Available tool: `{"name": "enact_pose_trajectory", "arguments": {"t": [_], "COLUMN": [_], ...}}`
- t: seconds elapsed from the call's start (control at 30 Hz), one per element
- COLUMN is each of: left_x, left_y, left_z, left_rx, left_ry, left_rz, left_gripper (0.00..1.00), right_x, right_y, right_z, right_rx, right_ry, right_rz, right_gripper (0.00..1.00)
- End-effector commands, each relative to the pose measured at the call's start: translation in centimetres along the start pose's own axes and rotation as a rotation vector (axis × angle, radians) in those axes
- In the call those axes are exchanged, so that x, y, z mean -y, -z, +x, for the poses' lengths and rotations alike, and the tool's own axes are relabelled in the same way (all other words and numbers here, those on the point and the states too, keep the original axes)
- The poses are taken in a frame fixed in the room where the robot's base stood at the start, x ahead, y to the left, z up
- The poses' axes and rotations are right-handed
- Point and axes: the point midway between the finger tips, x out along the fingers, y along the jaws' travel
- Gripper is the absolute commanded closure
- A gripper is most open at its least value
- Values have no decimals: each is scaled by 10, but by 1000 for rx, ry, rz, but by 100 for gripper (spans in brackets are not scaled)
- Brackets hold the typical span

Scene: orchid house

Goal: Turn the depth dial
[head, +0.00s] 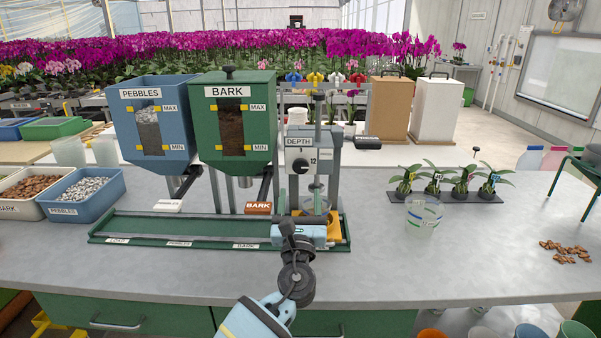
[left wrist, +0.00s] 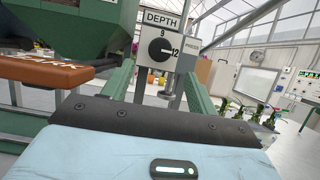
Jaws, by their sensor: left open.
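The depth dial (head: 299,168) is a round black knob on a pale plate marked DEPTH, with 9 above it and 12 to its right. It faces me on the potting station. In the left wrist view the dial (left wrist: 160,49) shows close ahead, with a white mark on its right side toward 12. My left gripper (head: 304,214) is in front of and below the dial, pointing at it. In the left wrist view its two green fingers (left wrist: 158,86) are spread apart, with nothing between them and a gap to the dial. My right gripper is not in view.
The blue PEBBLES hopper (head: 180,125) and green BARK hopper (head: 261,125) stand left of the dial. An orange BARK lever (head: 258,208) juts out below, close on the left. A clear cup (head: 423,214) and a plant tray (head: 445,197) stand right. The right counter is mostly clear.

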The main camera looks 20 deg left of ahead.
Motion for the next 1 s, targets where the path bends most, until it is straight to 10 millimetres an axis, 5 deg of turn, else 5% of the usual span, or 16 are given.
{"name": "enact_pose_trajectory", "arguments": {"t": [0.43,0.93,1.0], "left_x": [0,0,0], "left_y": [2,0,0], "left_z": [71,83,83], "left_rx": [-2,-2,-2], "left_ry": [0,0,0], "left_rz": [0,-2,-2], "left_gripper": [41,41,50], "right_x": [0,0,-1], "right_y": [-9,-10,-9], "right_z": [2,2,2], "right_rx": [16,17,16], "right_ry": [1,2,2], "right_rz": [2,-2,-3], "right_gripper": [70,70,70]}}
